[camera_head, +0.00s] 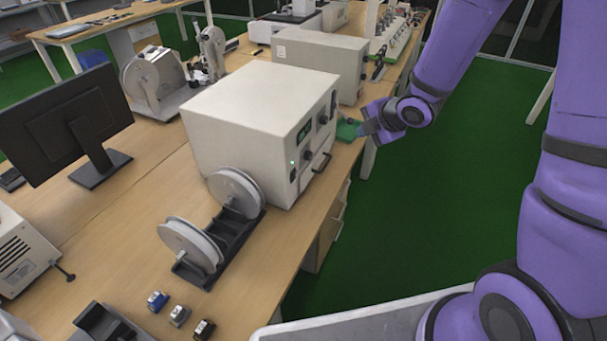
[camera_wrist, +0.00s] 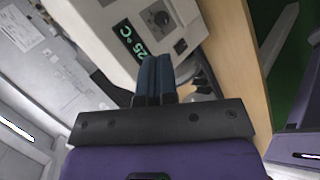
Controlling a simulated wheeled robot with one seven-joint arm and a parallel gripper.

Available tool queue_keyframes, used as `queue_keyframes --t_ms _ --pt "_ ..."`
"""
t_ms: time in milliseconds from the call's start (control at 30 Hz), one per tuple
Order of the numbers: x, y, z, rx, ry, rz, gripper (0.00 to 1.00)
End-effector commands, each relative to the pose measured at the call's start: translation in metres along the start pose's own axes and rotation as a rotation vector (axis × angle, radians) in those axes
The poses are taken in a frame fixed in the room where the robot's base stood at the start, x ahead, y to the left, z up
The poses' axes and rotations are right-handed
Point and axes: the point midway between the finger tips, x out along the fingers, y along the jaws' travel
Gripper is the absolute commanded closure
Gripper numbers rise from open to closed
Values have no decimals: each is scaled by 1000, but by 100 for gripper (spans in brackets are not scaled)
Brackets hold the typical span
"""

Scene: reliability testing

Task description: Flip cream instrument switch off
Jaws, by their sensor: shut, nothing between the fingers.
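The cream instrument (camera_head: 240,115) is a large box on the bench in the head view. Its front panel faces right, with a small green display, dark knobs and a dark handle (camera_head: 320,163). In the wrist view a cream panel (camera_wrist: 112,22) carries a display (camera_wrist: 131,40) reading 25 °C, a round knob (camera_wrist: 162,18) and a small dark square part (camera_wrist: 180,46), possibly the switch. Its on or off position is too small to tell. My gripper (camera_head: 366,128) is right of the instrument; in the wrist view its fingers (camera_wrist: 156,60) are together and empty, overlapping the panel's lower edge. Contact cannot be told.
Two white reels on a black stand (camera_head: 225,240) sit in front of the instrument. Another pale box (camera_head: 320,60) stands behind it. A green item (camera_head: 347,130) lies by the bench edge near my gripper. A monitor (camera_head: 62,125) is at left. Green floor right of the bench is open.

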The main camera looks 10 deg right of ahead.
Motion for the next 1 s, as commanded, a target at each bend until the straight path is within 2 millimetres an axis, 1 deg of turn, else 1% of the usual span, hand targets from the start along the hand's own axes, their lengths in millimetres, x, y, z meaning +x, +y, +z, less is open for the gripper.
queue_keyframes --t_ms 33,200,400,600,1000 --pt "12 -8 -5 -42 35 -3 100" --pt "41 -31 -22 -191 156 21 100" --pt "64 -56 -42 -319 282 61 100" --pt "74 -70 -54 -378 349 91 100" --pt "75 -72 -56 -390 361 97 100"
